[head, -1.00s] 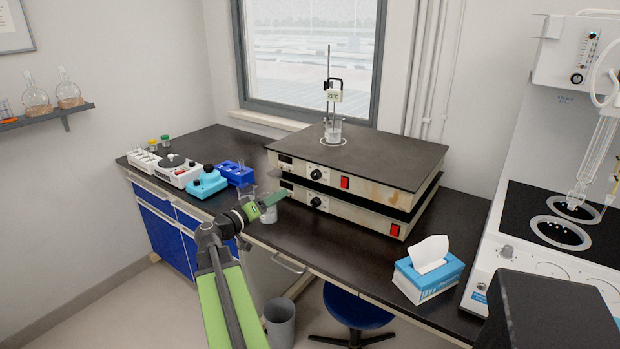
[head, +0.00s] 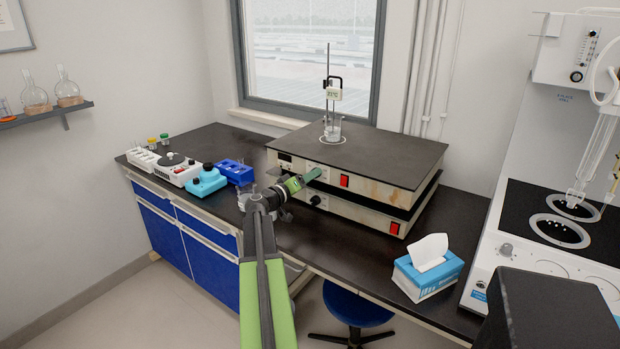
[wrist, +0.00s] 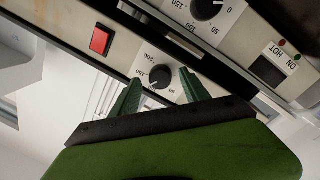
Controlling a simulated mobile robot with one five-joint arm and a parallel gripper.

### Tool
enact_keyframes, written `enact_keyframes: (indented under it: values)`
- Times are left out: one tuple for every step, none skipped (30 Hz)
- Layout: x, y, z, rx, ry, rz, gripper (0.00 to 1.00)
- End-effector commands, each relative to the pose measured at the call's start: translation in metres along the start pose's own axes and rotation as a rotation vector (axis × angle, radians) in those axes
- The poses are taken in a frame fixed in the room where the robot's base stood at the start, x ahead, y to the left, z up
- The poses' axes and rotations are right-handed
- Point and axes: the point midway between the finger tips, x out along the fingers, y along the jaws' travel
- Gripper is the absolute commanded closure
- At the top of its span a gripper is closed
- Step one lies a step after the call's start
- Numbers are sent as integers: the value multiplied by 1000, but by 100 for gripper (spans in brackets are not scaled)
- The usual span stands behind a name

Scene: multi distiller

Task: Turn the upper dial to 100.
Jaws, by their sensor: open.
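Two hot plates are stacked on the bench; the upper hot plate (head: 365,185) carries the upper dial, a black knob with a numbered scale. In the upside-down wrist view, the upper dial (wrist: 161,77) shows between the two green fingers of my gripper (wrist: 161,84). My gripper is open around it; I cannot tell whether either finger touches. The dial's pale mark points toward the lower left of that picture, but the value is unclear. In the head view my gripper (head: 313,175) hides this dial. The lower dial (head: 315,200) is visible below; it also shows in the wrist view (wrist: 206,9).
A beaker (head: 332,133) with a stirring rod and a 21°C readout stands on the upper plate. The red switch (wrist: 101,40) is beside the upper dial. A tissue box (head: 428,270) stands at right, a blue stool (head: 357,308) below the bench.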

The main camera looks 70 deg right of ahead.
Motion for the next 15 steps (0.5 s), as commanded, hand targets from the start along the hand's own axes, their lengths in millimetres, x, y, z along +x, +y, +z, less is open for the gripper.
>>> enact_keyframes:
  values:
    - [3,0,0,0,0,0,46]
    - [4,0,0,0,0,0,46]
    - [4,0,0,0,0,0,46]
    - [4,0,0,0,0,0,46]
    - [4,0,0,0,0,0,46]
    - [4,0,0,0,0,0,46]
    - [4,0,0,0,0,0,46]
    - [4,0,0,0,0,0,46]
    - [4,0,0,0,0,0,46]
    - [3,0,0,0,0,0,50]
    - [3,0,0,0,0,0,54]
    - [3,0,0,0,0,0,59]
    - [3,0,0,0,0,0,63]
    - [3,0,0,0,0,0,67]
    - [3,0,0,0,0,0,72]
